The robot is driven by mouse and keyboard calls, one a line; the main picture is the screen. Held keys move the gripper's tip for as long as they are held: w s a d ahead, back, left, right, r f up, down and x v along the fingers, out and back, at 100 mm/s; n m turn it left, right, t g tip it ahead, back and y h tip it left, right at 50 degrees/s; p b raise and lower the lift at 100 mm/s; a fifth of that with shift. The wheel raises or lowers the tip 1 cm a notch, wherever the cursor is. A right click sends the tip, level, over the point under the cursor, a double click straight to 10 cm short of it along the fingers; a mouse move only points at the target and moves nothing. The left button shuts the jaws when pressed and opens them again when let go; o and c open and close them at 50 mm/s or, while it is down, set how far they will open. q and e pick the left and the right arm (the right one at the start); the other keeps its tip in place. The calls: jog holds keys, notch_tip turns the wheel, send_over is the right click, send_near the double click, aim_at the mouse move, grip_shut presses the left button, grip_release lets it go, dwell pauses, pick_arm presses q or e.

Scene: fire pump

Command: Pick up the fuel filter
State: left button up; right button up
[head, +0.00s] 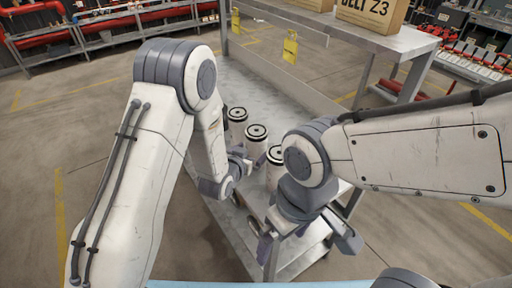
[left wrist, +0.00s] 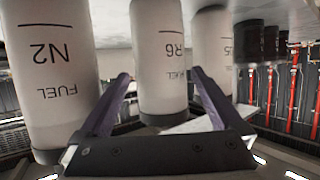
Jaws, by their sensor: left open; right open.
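Three white fuel filters with black ringed tops stand upright in a row on the grey metal cart (head: 228,84) in the head view: a far one (head: 237,129), a middle one (head: 256,146) and a near one (head: 274,176). In the left wrist view they appear upside down: one marked N2 FUEL (left wrist: 62,75), one marked R6 (left wrist: 160,50) and a partly hidden one (left wrist: 212,45). My left gripper (head: 238,165) is open and empty beside the row. Its fingers (left wrist: 160,76) point at the R6 filter, one towards each side; contact cannot be told. My right gripper (head: 306,240) is open and empty, lower, near the cart's front end.
Several dark cylinders (left wrist: 255,42) show beyond the filters in the left wrist view. Racks with red pipes (head: 40,40) stand at the back. The floor at left is clear.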

pick_arm(q)
jog(key=shift+x, duration=1.3)
grip_shut()
jog(key=shift+r, duration=0.2)
